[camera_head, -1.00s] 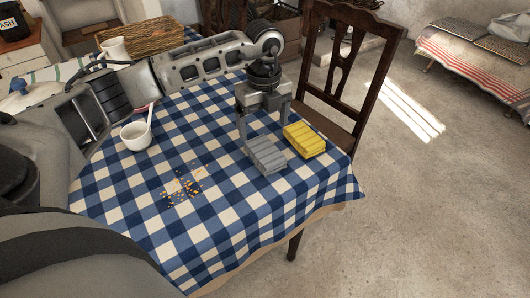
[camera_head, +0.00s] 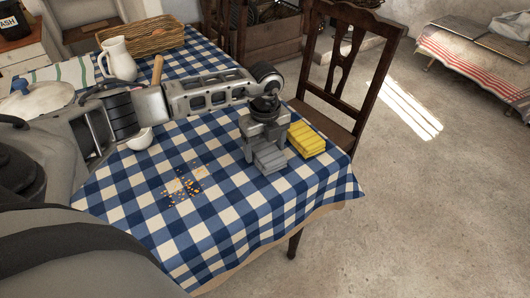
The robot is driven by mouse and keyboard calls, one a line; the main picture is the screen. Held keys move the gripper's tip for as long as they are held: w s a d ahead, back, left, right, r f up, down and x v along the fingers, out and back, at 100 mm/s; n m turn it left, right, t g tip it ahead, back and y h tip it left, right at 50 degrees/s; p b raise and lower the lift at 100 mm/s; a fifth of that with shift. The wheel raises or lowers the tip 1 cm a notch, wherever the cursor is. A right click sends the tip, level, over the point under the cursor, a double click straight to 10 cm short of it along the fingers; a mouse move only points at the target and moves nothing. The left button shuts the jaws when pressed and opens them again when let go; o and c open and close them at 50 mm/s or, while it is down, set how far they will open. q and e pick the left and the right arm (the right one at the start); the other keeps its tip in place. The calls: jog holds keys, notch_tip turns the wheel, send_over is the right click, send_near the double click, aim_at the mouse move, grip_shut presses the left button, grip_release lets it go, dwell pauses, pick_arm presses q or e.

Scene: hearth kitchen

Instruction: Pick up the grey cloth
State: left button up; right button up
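The grey cloth (camera_head: 270,160) is a folded, ridged block lying on the blue and white checked tablecloth, near the table's right side. My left gripper (camera_head: 265,148) points down at it from above, with its fingers low around the cloth's far part. One finger shows at the cloth's left side; the other is partly hidden, and I cannot tell whether they touch the cloth. The fingers are apart. A yellow folded cloth (camera_head: 306,140) lies just right of the grey one. My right gripper is not in view.
Orange crumbs (camera_head: 182,190) lie on the checked table (camera_head: 230,215) left of the cloths. A white cup (camera_head: 139,139) stands under my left arm. A white jug (camera_head: 118,58) and a wicker basket (camera_head: 150,36) stand farther back. A dark wooden chair (camera_head: 345,70) stands behind the table.

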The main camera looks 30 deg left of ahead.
aim_at(264, 150)
pick_arm(q)
jog(key=c, duration=0.6)
jog(key=shift+c, duration=0.2)
jog(key=shift+r, duration=0.5)
notch_tip(264, 150, up, 2)
jog(key=shift+r+b, duration=0.25)
jog(key=shift+b, duration=0.05)
jog(key=s+a+r+b, duration=0.1)
jog(key=s+a+r, duration=0.2)
jog(key=s+r, duration=0.6)
jog(key=s, duration=0.4)
jog(key=shift+s+a+r, duration=0.25)
jog(key=shift+s+r, duration=0.05)
